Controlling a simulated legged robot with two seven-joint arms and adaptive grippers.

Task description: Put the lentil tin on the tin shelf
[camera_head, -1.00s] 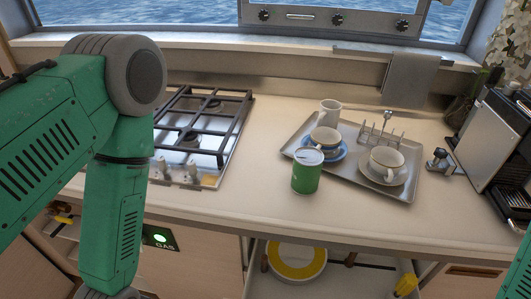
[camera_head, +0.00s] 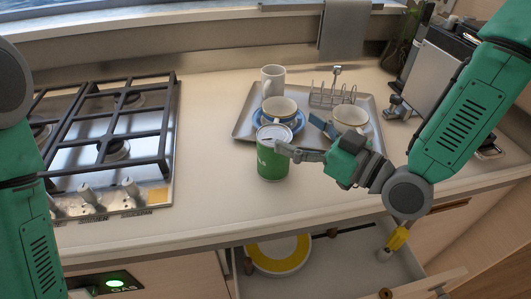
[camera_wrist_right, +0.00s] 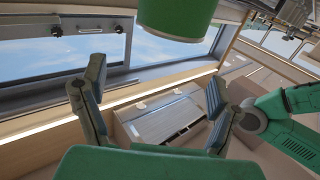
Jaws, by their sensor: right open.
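The green tin (camera_head: 272,162) with a pale lid and white lettering stands upright on the worktop, at the front left corner of a grey tray. Its lettering is too small to read. In the right wrist view the green tin (camera_wrist_right: 178,18) shows at the top edge, partly cut off. My right gripper (camera_head: 300,136) is open, its fingers pointing left, close beside the tin's upper right side. In the right wrist view my right gripper (camera_wrist_right: 155,78) has nothing between its fingers. Whether a finger touches the tin I cannot tell. My left gripper is out of view. I cannot make out a tin shelf.
The grey tray (camera_head: 243,127) holds a white mug (camera_head: 272,76), cups on saucers and a toast rack (camera_head: 333,95). A gas hob (camera_head: 110,140) is at left. An open drawer below holds a yellow-rimmed plate (camera_head: 279,254). The worktop between hob and tin is clear.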

